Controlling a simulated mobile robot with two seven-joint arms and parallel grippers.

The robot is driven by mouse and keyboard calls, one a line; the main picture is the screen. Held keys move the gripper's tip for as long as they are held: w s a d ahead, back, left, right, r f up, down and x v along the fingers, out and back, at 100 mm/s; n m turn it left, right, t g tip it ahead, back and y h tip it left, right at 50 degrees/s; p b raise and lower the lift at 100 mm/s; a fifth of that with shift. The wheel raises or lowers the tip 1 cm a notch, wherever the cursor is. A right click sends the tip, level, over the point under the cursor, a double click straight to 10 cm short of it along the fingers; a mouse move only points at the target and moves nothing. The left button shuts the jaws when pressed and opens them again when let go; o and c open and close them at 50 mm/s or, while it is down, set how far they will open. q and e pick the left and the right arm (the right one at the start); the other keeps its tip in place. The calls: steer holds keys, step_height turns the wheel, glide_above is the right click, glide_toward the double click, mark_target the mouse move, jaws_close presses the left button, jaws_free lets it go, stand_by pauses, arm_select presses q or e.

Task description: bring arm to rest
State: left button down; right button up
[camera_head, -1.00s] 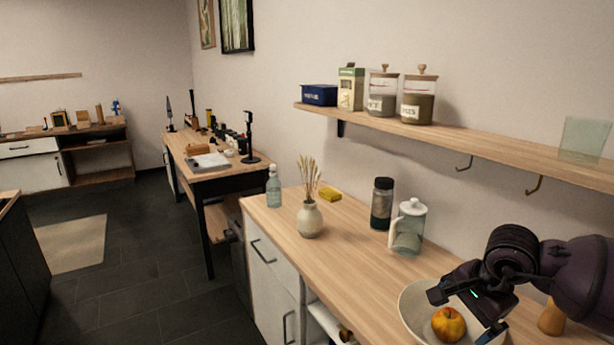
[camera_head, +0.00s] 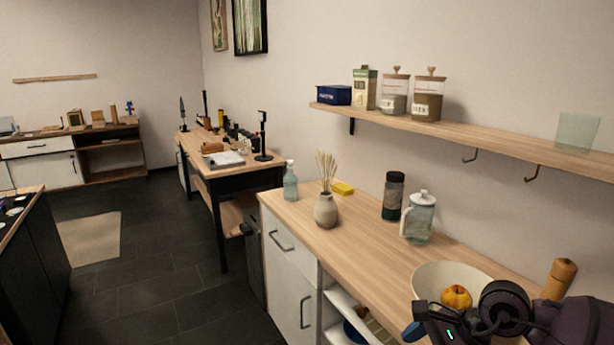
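My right arm comes in at the lower right, and its dark gripper (camera_head: 418,332) is low in front of the bowl. Its fingertips are partly cut off by the picture's bottom edge, so I cannot tell how far apart they are. The white bowl (camera_head: 428,276) stands on the wooden counter (camera_head: 372,258), with an orange-yellow apple (camera_head: 457,297) in it. The arm hides the bowl's lower right part. My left gripper is not in view.
A glass teapot (camera_head: 418,220), a dark jar (camera_head: 393,197), a vase (camera_head: 326,209) and a bottle (camera_head: 290,186) stand on the counter. A wooden pepper mill (camera_head: 558,279) is behind my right arm. A shelf (camera_head: 455,130) with jars runs above. Floor (camera_head: 175,285) is clear at left.

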steer(key=s+a+m+t+y, duration=0.45)
steer(key=a+m+y, duration=0.45)
steer(key=m, duration=0.5)
steer(key=s+d+f+m+t+h, duration=0.1)
steer(key=d+f+m+t+h, duration=0.35)
steer(key=m, duration=0.75)
steer(key=d+f+m+t+h, duration=0.2)
steer(key=d+m+t+h, duration=0.4)
steer(key=m, duration=0.7)
steer(key=s+d+f+m+g+h, duration=0.2)
steer(key=s+d+f+m, duration=0.1)
steer(key=s+f+m, duration=0.3)
steer(key=s+d+f+m+g+h, duration=0.2)
steer(key=s+f+m+h, duration=0.1)
steer(key=s+f+m, duration=0.4)
steer(key=f+m, duration=0.1)
steer(key=m, duration=0.1)
steer(key=shift+s+d+f+m+g+h, duration=0.3)
steer(key=shift+d+g+h, duration=0.05)
steer(key=shift+d+g, duration=0.05)
